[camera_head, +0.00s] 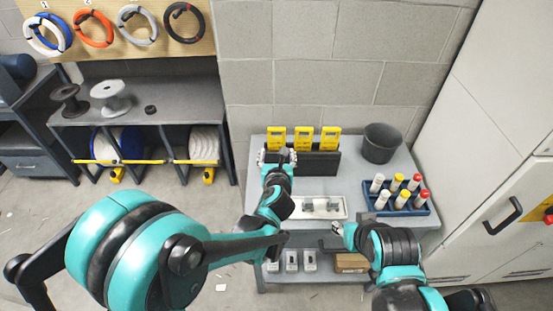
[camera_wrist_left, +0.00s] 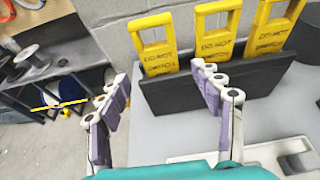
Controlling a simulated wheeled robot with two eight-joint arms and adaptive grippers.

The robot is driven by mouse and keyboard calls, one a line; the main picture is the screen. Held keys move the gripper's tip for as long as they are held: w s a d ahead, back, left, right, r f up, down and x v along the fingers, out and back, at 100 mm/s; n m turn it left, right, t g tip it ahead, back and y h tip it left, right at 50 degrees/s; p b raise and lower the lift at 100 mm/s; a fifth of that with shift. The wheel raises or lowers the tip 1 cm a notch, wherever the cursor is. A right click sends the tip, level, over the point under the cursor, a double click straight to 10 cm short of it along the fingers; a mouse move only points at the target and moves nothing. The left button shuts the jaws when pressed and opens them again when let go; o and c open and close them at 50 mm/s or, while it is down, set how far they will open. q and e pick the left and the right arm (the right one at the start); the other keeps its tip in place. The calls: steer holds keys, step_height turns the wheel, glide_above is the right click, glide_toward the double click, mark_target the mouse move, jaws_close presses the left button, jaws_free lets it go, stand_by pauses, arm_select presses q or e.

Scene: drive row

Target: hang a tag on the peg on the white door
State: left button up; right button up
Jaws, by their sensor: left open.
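Three yellow tags stand side by side in a black rack on the grey table: the left tag (camera_head: 276,137), the middle tag (camera_head: 303,138) and the right tag (camera_head: 329,139). My left gripper (camera_head: 276,157) is open and empty just in front of the left tag. In the left wrist view the left tag (camera_wrist_left: 158,52) shows beyond and between the open fingers (camera_wrist_left: 160,78), apart from them. The rack (camera_wrist_left: 215,85) hides the tags' lower ends. My right gripper (camera_head: 338,230) is over the table's front; its jaws are unclear. The white door (camera_head: 490,130) is at the right; I cannot make out its peg.
A dark bucket (camera_head: 382,143) and a blue rack (camera_head: 402,207) of capped tubes stand on the table's right. A white tray (camera_head: 300,214) with small parts lies in front of the tag rack. The door has a black handle (camera_head: 503,216) and a yellow plate (camera_head: 541,209) with red at the picture's edge.

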mark_target(277, 143)
arm_select(q)
steer(key=shift+b+x, duration=1.2)
steer(key=shift+x, duration=2.95)
steer(key=shift+a, duration=0.1)
steer(key=c, duration=1)
steer(key=shift+r, duration=0.15)
steer(key=shift+r+p, duration=1.65)
steer(key=shift+r, duration=0.5)
steer(key=shift+s, duration=0.1)
